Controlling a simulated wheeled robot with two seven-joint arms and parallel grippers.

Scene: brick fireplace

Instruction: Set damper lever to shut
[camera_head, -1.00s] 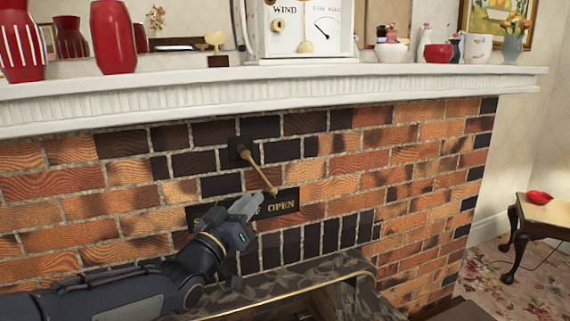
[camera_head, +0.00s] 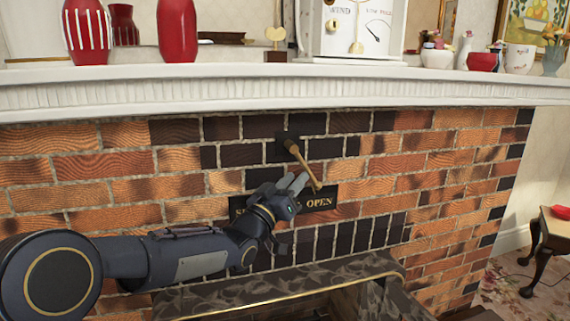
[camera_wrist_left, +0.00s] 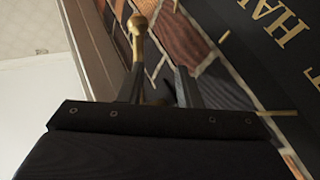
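The damper lever (camera_head: 305,166) is a brass rod on a dark square mount (camera_head: 287,146) in the brick wall. It slants down to the right, its knobbed end over the word OPEN on the black label plate (camera_head: 320,203). My left gripper (camera_head: 299,183) is just left of the lever's lower part and covers the plate's middle. In the left wrist view its two fingers (camera_wrist_left: 158,82) stand apart. The lever's brass knob (camera_wrist_left: 138,24) shows beyond the left finger. I cannot tell whether finger and lever touch. My right gripper is not in view.
A white mantel shelf (camera_head: 250,91) runs above the lever, with red vases (camera_head: 177,31) and a white weather instrument (camera_head: 352,28) on it. A dark stone hearth surround (camera_head: 290,283) juts out below. A small side table (camera_head: 556,225) stands at the far right.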

